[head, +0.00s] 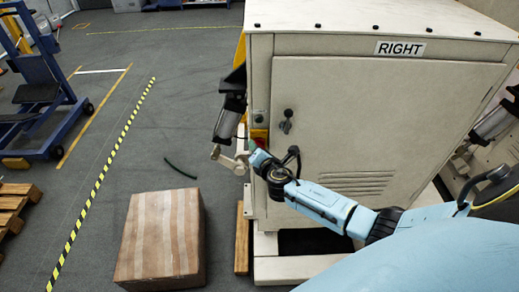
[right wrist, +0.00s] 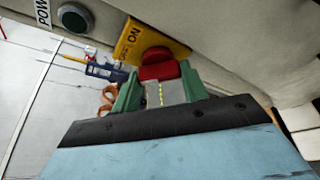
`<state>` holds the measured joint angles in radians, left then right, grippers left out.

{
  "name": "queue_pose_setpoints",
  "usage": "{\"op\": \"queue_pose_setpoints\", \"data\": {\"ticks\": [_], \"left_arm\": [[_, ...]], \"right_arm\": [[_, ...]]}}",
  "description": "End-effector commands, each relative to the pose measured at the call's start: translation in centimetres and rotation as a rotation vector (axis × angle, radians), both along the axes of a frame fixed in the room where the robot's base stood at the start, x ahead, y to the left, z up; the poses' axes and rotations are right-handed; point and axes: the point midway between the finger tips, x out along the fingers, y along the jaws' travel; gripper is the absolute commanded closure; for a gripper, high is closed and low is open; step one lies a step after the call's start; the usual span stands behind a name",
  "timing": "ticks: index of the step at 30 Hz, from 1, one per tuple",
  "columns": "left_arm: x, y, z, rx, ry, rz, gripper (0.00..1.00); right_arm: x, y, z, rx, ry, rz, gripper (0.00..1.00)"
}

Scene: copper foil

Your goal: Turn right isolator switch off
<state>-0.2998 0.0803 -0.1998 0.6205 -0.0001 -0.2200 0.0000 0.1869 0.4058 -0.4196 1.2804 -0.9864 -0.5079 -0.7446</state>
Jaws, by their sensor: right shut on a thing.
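A pale cabinet (head: 350,120) with a "RIGHT" label (head: 400,48) stands in the head view. Its isolator switch shows as a small red and yellow patch (head: 259,133) at the door's left side, partly covered by my right gripper (head: 253,150). In the right wrist view the switch is a red knob (right wrist: 158,66) on a yellow plate (right wrist: 140,40) that bears the letters "ON". The green fingers of my right gripper (right wrist: 160,88) are shut on the red knob, one at each side. The knob's exact turn angle is hard to tell. My left gripper is in no view.
A door handle (head: 286,121) sits right of the switch. A black and silver mechanism (head: 230,115) juts out at the cabinet's left side. A cardboard box (head: 160,235) stands on the floor at lower left. A round dark button (right wrist: 75,17) is near the switch.

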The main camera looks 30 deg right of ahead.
Motion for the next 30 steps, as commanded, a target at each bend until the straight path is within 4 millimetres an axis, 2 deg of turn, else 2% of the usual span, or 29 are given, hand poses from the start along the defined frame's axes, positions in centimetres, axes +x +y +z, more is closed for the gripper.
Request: {"op": "queue_pose_setpoints", "data": {"ticks": [1, 2, 7, 15, 20, 23, 30], "left_arm": [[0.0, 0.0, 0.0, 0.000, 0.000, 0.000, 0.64], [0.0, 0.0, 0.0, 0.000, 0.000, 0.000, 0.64], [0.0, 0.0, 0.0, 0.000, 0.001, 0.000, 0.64], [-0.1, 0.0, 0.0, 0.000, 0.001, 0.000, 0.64], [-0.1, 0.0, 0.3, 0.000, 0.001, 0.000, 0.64], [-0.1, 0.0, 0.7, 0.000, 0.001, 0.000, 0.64], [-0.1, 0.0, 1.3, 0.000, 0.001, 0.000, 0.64]], "right_arm": [[0.0, 0.0, -0.1, -0.004, 0.001, 0.001, 0.79], [0.0, 0.0, -0.1, -0.004, 0.001, 0.001, 0.55], [0.0, 0.0, 0.0, -0.003, 0.001, 0.001, 0.35], [-0.1, 0.0, 0.0, -0.002, 0.001, 0.001, 0.35], [-1.0, 0.3, 0.3, -0.001, 0.000, 0.002, 0.35], [-2.4, 0.6, 0.7, -0.001, 0.002, 0.002, 0.35], [-7.0, 1.9, 2.0, 0.000, 0.003, 0.003, 0.35]]}}
